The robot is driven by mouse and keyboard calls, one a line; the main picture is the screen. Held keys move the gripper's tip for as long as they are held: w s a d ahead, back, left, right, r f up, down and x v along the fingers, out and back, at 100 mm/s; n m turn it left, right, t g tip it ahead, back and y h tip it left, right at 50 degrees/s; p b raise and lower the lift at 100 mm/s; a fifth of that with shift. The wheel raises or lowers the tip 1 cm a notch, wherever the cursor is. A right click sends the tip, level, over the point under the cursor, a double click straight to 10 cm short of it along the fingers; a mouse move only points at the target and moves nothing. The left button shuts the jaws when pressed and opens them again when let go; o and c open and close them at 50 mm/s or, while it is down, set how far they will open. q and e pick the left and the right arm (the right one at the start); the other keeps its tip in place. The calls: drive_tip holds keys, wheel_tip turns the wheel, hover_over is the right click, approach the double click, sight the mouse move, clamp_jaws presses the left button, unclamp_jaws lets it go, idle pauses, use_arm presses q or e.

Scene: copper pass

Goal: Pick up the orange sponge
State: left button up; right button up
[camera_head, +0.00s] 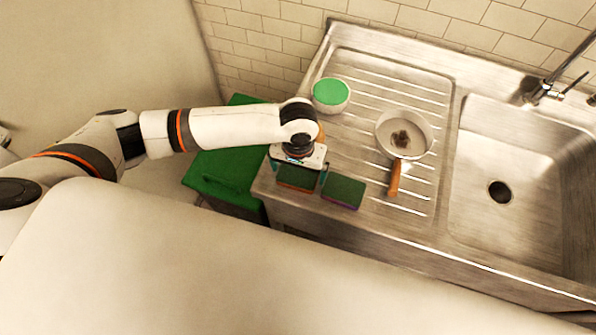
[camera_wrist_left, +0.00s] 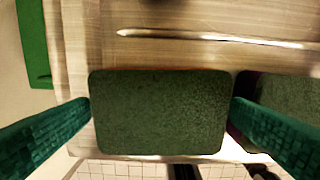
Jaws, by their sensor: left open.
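The orange sponge (camera_head: 296,179) has a dark green scouring top and a thin orange edge. It lies flat near the front left corner of the steel drainboard. In the left wrist view the sponge (camera_wrist_left: 160,112) fills the space between my fingers, with an orange line along its upper edge. My left gripper (camera_head: 298,175) is directly over it and open, one finger on each side (camera_wrist_left: 162,115). Whether the fingers touch it I cannot tell. My right gripper is not in view.
A second green-topped sponge (camera_head: 343,190) with a purple edge lies close to the right, beside my right-hand finger. A bowl with a green top (camera_head: 331,94) and a strainer with an orange handle (camera_head: 396,180) stand behind. The sink (camera_head: 505,160) is at right, a green bin (camera_head: 222,180) at left.

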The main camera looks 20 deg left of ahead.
sight(298, 173)
use_arm(q)
drive_tip(key=shift+f, duration=0.4)
drive_tip(key=shift+c, duration=0.3)
drive_tip(key=c, duration=0.7)
drive_tip(key=shift+c, duration=0.2)
wheel_tip(298, 173, up, 9)
drive_tip(key=shift+b, duration=0.7)
drive_tip(key=shift+r, duration=0.55)
